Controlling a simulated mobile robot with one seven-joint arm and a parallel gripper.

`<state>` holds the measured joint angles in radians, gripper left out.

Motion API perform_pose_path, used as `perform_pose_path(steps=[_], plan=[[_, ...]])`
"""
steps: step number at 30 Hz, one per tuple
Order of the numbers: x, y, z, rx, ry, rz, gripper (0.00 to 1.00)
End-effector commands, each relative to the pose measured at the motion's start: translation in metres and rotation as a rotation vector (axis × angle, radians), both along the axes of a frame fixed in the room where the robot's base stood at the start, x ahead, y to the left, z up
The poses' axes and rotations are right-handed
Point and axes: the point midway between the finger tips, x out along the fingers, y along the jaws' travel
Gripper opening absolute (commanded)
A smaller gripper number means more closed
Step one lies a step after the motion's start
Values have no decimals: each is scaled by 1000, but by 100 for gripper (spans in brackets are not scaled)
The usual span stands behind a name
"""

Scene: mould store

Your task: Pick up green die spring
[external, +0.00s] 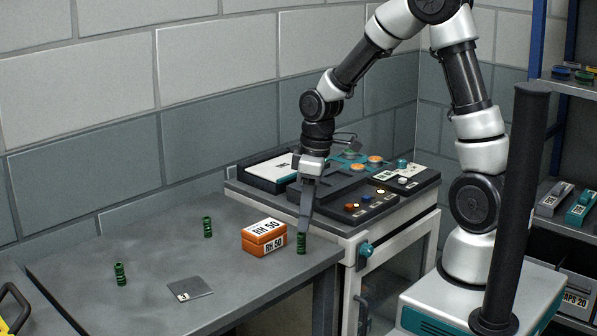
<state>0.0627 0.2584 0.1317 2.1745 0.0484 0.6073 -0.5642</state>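Three green die springs stand upright on the grey bench (90,245). One spring (301,244) is near the bench's right edge, just right of the orange boxes. A second spring (207,227) stands farther back, left of the boxes. A third spring (120,274) stands at the left. My gripper (304,228) points down at the right-hand spring, with its fingertips at or just above the spring's top. The fingers are seen edge-on, so their gap and any contact with the spring cannot be made out.
Orange boxes (264,240) labelled RH 50 stand close beside the right-hand spring. A flat grey plate (190,289) lies at the front. A cabinet (392,235) with trays and small parts on top adjoins the bench's right side. The bench's left middle is clear.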

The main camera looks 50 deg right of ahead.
Motion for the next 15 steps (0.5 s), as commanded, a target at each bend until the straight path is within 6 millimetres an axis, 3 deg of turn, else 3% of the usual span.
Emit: perform_pose_path(steps=[3,8,15], plan=[[1,1,-16,0,2,1,38],[3,1,-24,-1,1,1,38],[12,1,-58,-1,3,1,38]])
